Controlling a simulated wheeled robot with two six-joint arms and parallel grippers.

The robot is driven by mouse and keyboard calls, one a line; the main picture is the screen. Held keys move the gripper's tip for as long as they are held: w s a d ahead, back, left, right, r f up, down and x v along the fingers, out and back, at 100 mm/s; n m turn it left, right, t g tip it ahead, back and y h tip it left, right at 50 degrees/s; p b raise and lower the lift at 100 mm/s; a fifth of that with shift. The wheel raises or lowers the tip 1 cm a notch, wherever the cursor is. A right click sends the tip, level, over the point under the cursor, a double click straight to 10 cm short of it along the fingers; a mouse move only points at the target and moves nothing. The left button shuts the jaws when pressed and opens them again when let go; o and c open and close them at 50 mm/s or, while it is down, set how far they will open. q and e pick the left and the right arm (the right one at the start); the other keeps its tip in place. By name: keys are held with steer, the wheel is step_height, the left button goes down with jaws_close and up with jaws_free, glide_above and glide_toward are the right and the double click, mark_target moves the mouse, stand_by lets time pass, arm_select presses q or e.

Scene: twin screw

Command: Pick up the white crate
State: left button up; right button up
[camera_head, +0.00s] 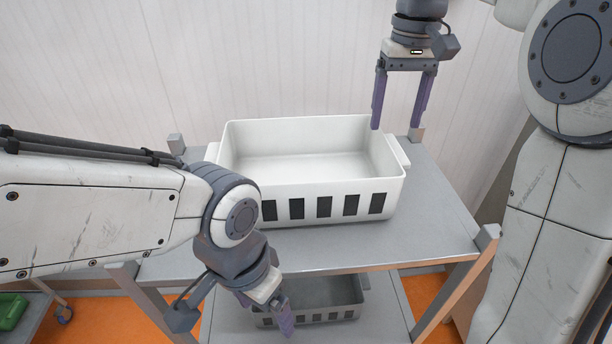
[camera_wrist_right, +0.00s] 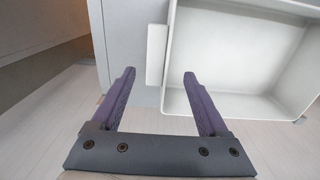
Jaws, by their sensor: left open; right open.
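The white crate (camera_head: 330,208) stands upright on the top shelf of a grey metal rack and looks empty. It has a row of dark slots on its front and a handle ledge at each end. My right gripper (camera_head: 400,127) points down, open and empty, above the crate's right end. In the right wrist view, the crate's handle ledge (camera_wrist_right: 156,55) shows beyond the open fingers (camera_wrist_right: 160,72), with no contact visible. My left gripper (camera_head: 285,325) is open in front of the shelf's front edge, low and apart from the crate; its fingers overlap in the view.
The grey rack's top shelf (camera_head: 420,235) has bare room right of and before the crate. Corner posts stand up at its edges. A second, grey crate (camera_head: 335,300) sits on the lower shelf. A pale wall (camera_head: 290,60) is close behind. A green object (camera_head: 12,310) lies at lower left.

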mark_target(393, 147)
steer(key=shift+s+d+f+p, duration=0.15)
steer(key=shift+f+p, duration=0.2)
steer(key=shift+f, duration=1.05)
steer(key=shift+s+d+f+p, duration=0.1)
steer(key=shift+f+p, duration=0.25)
steer(key=shift+f, duration=1)
jaws_close()
